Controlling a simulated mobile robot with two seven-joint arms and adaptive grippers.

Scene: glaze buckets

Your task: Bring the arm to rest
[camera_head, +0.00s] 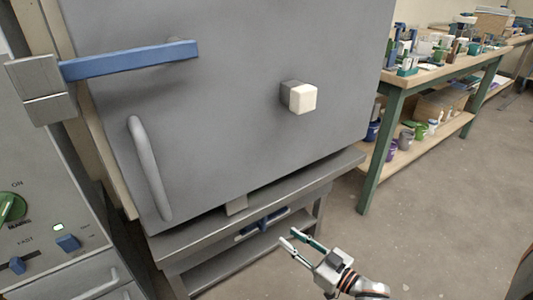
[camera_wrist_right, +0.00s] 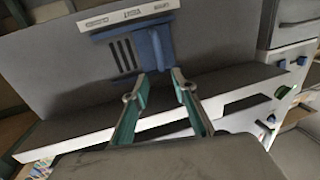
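My right gripper (camera_head: 288,238) is low in the head view, in front of the grey kiln's stand (camera_head: 243,237). Its two fingers are apart with nothing between them. The right wrist view shows the same open fingers (camera_wrist_right: 159,82) pointing toward a blue part (camera_wrist_right: 154,47) with dark slots beside it and a white label strip above. I cannot tell how far the fingertips are from that part. My left gripper is in neither view.
The kiln's closed front (camera_head: 235,90) carries a blue lever (camera_head: 130,60), a grey handle (camera_head: 148,165) and a pale block (camera_head: 302,98). A control panel (camera_head: 35,215) stands at left. A green-legged workbench (camera_head: 381,150) holds pots and tools. Open floor (camera_head: 430,220) lies at right.

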